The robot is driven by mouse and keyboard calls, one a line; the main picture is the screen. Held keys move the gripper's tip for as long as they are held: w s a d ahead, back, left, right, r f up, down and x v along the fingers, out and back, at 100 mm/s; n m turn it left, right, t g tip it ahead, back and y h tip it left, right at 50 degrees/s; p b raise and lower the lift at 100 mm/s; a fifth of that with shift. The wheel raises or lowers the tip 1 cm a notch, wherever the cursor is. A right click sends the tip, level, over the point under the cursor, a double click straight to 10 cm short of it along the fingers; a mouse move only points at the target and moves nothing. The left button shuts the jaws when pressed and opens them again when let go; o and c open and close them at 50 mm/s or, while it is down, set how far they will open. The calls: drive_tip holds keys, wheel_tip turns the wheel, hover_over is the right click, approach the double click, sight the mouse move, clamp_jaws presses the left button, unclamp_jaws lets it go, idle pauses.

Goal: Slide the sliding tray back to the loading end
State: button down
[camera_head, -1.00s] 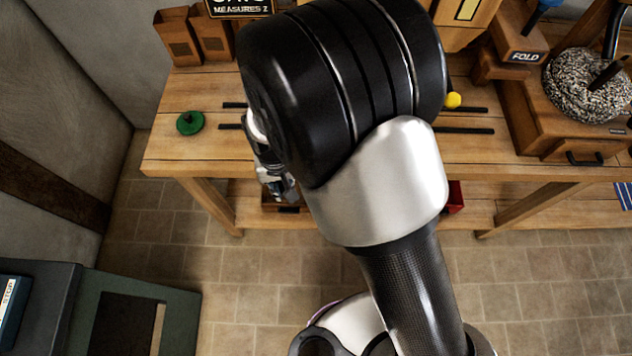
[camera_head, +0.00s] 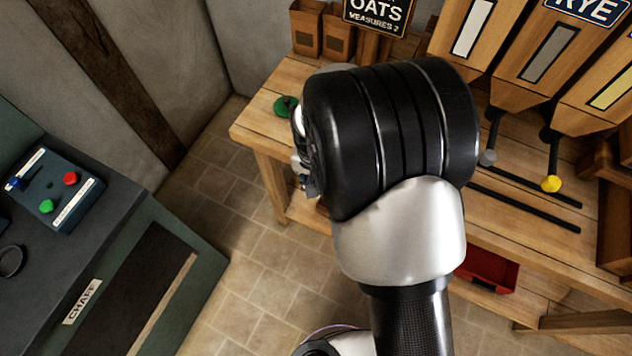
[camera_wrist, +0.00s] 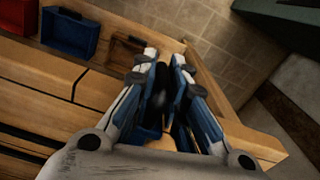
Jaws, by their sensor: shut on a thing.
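My gripper (camera_head: 305,168) is at the front edge of the bench near its left end, mostly hidden behind my own arm in the head view. In the wrist view my gripper (camera_wrist: 164,62) has its fingers close together around a dark upright piece (camera_wrist: 161,92), which looks like the sliding tray's handle. The tray's body cannot be made out in either view; my arm and fingers cover that spot. The black rails (camera_head: 525,208) run along the bench top to the right of my arm, and rails (camera_wrist: 25,148) also show at the wrist view's left.
A green disc (camera_head: 286,106) lies on the bench's left end. Hoppers with levers, one with a yellow knob (camera_head: 551,184), stand behind the rails. A red bin (camera_head: 487,268) sits below the bench top. A dark machine with a button box (camera_head: 55,190) stands at the left.

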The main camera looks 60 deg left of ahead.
drive_tip(key=c, duration=1.9)
unclamp_jaws()
drive_tip(key=shift+s+a+r, duration=0.1)
drive_tip(key=shift+s+a, duration=0.05)
drive_tip(key=shift+a, duration=0.2)
drive_tip(key=shift+o, duration=1.3)
drive_tip(key=shift+s+a, duration=0.1)
drive_tip(key=shift+s, duration=0.1)
drive_tip(key=shift+w, duration=0.1)
wheel_tip(320, 180, up, 12)
